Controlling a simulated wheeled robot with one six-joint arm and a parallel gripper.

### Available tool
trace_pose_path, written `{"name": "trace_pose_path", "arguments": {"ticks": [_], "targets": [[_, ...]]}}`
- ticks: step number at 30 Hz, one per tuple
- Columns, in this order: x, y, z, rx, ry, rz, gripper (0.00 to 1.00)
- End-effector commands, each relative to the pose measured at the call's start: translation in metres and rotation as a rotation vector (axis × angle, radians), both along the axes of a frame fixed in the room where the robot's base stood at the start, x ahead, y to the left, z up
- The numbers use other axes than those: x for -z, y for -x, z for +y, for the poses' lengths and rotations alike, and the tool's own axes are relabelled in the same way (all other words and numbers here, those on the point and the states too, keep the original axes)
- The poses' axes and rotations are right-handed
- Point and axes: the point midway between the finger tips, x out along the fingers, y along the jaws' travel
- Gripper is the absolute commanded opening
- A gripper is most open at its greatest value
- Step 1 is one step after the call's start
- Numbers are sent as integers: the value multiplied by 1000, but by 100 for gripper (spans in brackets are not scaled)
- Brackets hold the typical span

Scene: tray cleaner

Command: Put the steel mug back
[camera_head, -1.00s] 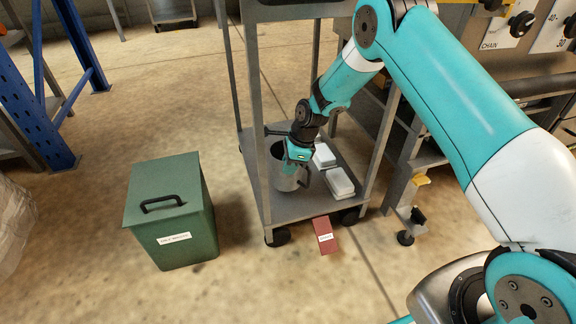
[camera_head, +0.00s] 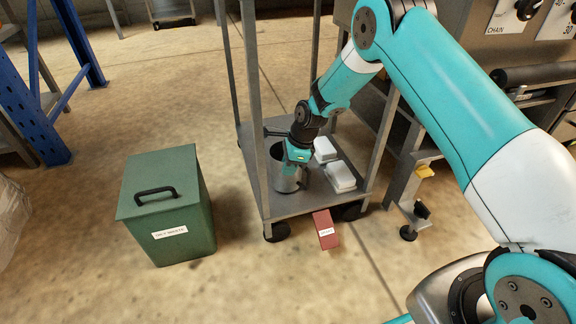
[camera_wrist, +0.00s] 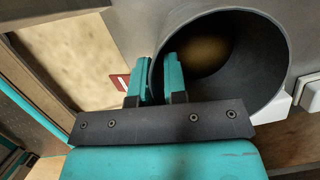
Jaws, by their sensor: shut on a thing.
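The steel mug (camera_head: 287,179) is a grey metal cylinder at the lower shelf of the grey cart (camera_head: 312,203), near its left front post. In the head view it looks upright; I cannot tell whether its base touches the shelf. My gripper (camera_head: 298,156) reaches down into the cart and is shut on the mug's rim. In the wrist view, the gripper's fingers (camera_wrist: 159,78) pinch the mug's wall, one inside and one outside. The wide dark mouth of the mug (camera_wrist: 232,60) opens toward the camera and looks empty.
Two white blocks (camera_head: 340,177) lie on the shelf right of the mug. Cart posts stand close around my arm. A green lidded bin (camera_head: 168,215) stands on the floor to the left. A red labelled box (camera_head: 326,229) lies before the cart. A machine frame stands to the right.

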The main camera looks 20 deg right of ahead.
Motion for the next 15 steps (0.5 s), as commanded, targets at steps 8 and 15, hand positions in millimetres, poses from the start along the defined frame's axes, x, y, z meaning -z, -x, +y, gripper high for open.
{"name": "trace_pose_path", "arguments": {"ticks": [8, 15], "targets": [[6, 0, 0, -1, 0, -1, 0], [7, 0, 0, -1, 0, -1, 42]]}}
